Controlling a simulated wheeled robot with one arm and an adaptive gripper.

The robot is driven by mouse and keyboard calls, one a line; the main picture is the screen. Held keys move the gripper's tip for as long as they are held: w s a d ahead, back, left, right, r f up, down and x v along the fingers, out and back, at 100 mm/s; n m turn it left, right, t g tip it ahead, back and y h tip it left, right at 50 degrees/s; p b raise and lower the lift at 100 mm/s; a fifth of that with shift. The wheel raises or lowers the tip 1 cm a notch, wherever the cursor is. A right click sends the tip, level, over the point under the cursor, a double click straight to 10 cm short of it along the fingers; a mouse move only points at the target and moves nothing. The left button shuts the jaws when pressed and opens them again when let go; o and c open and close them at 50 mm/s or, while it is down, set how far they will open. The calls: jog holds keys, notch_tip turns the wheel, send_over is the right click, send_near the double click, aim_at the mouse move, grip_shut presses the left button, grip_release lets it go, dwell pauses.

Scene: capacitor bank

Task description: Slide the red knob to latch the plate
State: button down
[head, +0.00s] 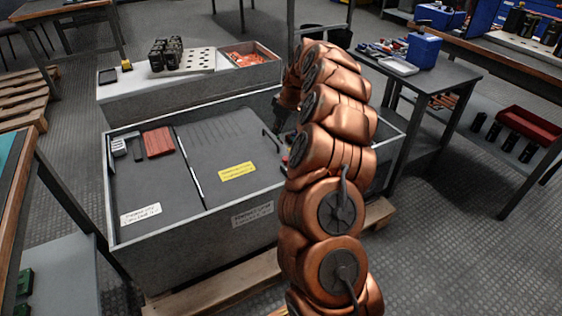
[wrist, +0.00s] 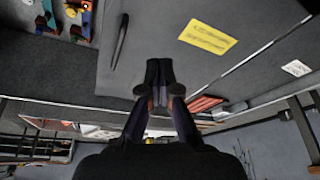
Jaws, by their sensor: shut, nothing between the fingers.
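The grey plate (head: 215,145) lies in the crate's top, with a yellow label and a dark bar handle (head: 271,140) at its right side. In the wrist view the plate (wrist: 160,25) fills the upper middle, with the handle (wrist: 119,42) left of my gripper. My gripper (wrist: 158,66) is shut and empty over the plate, apart from the handle. Small red parts (wrist: 86,18) show at the wrist view's upper left, among yellow and blue ones; I cannot tell which is the knob. A small red spot (head: 285,160) shows beside my arm in the head view. My arm hides the area behind it.
The metal crate (head: 190,243) stands on a wooden pallet. A phone-like device and a red block (head: 158,142) lie in its left part. A shelf behind holds dark cylinders (head: 166,53) and a red bin (head: 250,55). A side table (head: 420,75) stands at right.

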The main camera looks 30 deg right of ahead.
aim_at(281, 163)
jog(key=shift+d+f, duration=0.35)
jog(key=shift+d, duration=0.05)
jog(key=b+x, duration=0.3)
jog(key=x, duration=0.7)
jog(key=shift+w+f, duration=0.1)
jog(key=shift+f, duration=0.15)
jog(key=shift+s+d+r+b, duration=0.1)
jog(key=shift+s+d+b, duration=0.2)
jog(key=shift+s+b, duration=0.25)
jog(key=shift+s+d, duration=0.2)
jog(key=shift+s, duration=0.55)
jog(key=shift+s+d+b, duration=0.25)
jog(key=shift+s+b, duration=0.15)
jog(key=shift+s, duration=0.15)
jog(key=shift+s, duration=0.1)
